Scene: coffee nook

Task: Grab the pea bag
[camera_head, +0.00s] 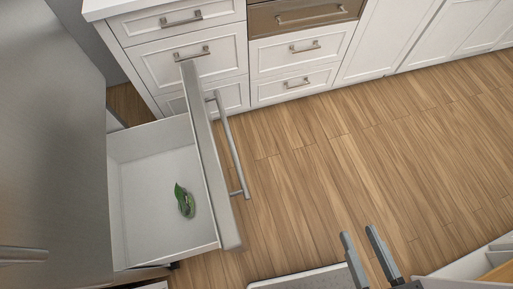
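A small green bag (185,200), which looks like the pea bag, lies on the floor of the open white drawer (148,243). It is near the drawer's front panel, right of the middle. My gripper (360,238) is at the lower right of the picture, well to the right of the drawer and apart from the bag. Its two grey fingers are spread with a gap between them and nothing in it.
The drawer's steel front (204,140) has a long bar handle (232,150) on its right side. A steel appliance door (50,130) stands at the left. White cabinets (155,65) line the back. The wooden floor (330,170) between is clear.

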